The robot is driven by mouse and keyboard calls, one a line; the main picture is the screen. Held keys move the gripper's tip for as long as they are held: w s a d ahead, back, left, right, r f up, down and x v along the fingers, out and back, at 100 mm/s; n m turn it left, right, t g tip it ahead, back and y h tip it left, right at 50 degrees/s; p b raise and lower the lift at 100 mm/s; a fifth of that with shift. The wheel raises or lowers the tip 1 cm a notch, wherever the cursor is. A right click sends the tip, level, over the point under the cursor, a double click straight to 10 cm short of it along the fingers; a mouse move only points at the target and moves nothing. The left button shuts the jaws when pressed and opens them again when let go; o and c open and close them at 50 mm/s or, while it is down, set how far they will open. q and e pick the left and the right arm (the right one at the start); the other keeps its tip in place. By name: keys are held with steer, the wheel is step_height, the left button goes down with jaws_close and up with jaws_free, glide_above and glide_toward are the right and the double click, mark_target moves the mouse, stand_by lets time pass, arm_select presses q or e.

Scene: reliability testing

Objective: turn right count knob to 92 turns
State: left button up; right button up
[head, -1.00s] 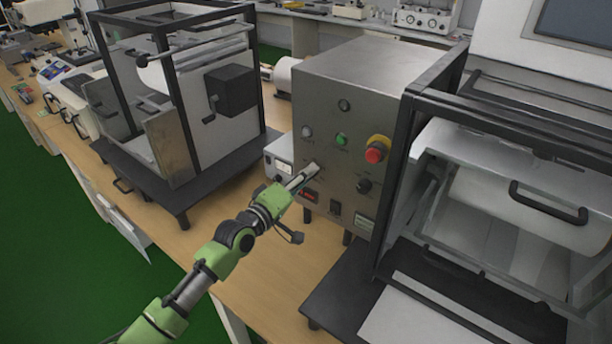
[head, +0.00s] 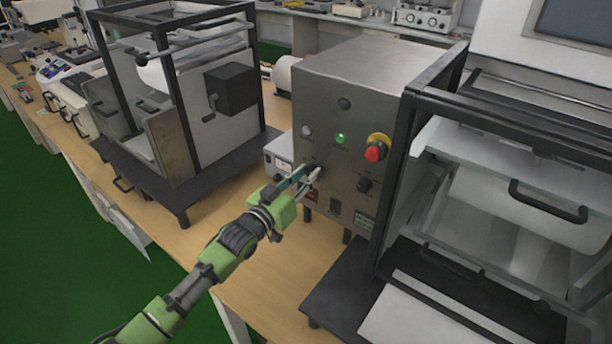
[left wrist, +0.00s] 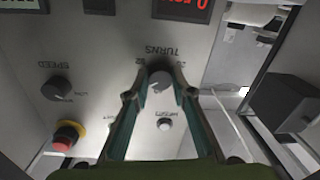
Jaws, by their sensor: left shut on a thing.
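The count knob (left wrist: 159,82), a round grey knob under the upside-down label TURNS, is on the grey control panel (left wrist: 110,30). In the left wrist view it sits between my left fingertips (left wrist: 160,93), which are shut on it. Small numbers stand beside it, too blurred to read surely. In the head view my left gripper (head: 305,177) reaches the metal control box (head: 325,105) from the left, and its fingers largely hide the knob. A red display (left wrist: 183,8) is partly cut off at the wrist view's top. My right gripper is not in view.
A SPEED knob (left wrist: 55,88) and a red emergency stop (left wrist: 68,136) with a yellow collar are on the panel. A green lamp (head: 341,138) is lit. A framed machine with a crank box (head: 230,90) stands left; another framed rig (head: 480,190) stands close right.

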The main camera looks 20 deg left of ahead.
arm_select(q)
steer(key=m, duration=0.5)
steer(key=shift+f+m+b, duration=0.15)
steer(key=shift+m+b, duration=0.15)
steer(key=m+b, duration=0.1)
steer(key=m, duration=0.5)
steer(key=shift+h, duration=0.4)
steer(key=shift+m, duration=0.3)
steer(key=o, duration=1.1)
steer(key=shift+s+a, duration=0.1)
steer(key=v, duration=1.1)
steer(key=shift+s, duration=0.4)
steer(key=shift+f, duration=0.15)
